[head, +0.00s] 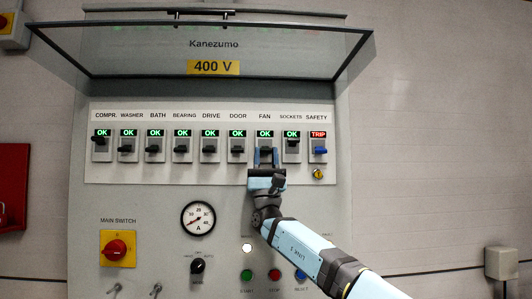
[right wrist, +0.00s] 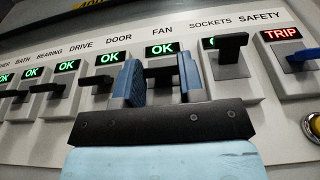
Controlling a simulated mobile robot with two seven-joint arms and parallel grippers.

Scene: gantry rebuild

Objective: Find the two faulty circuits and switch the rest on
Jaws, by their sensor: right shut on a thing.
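A grey cabinet holds a row of breakers labelled COMPR., WASHER, BATH, BEARING, DRIVE, DOOR, FAN, SOCKETS and SAFETY. My right gripper (head: 265,158) is at the FAN breaker (head: 264,134), its blue fingers shut on the black FAN lever (right wrist: 164,72). FAN shows green OK. The COMPR. lever (head: 101,139) and SOCKETS lever (head: 291,142) sit higher than the WASHER (head: 127,149), BATH, BEARING, DRIVE and DOOR (head: 237,149) levers; all these show OK. The SAFETY breaker (head: 318,148) has a blue lever and shows red TRIP. My left gripper is out of view.
The clear cover (head: 130,55) is raised above the row. Below are a yellow-red main switch (head: 117,248), an ammeter (head: 198,218), a selector knob (head: 198,266) and push buttons (head: 246,275). A brass knob (head: 318,174) sits under SAFETY.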

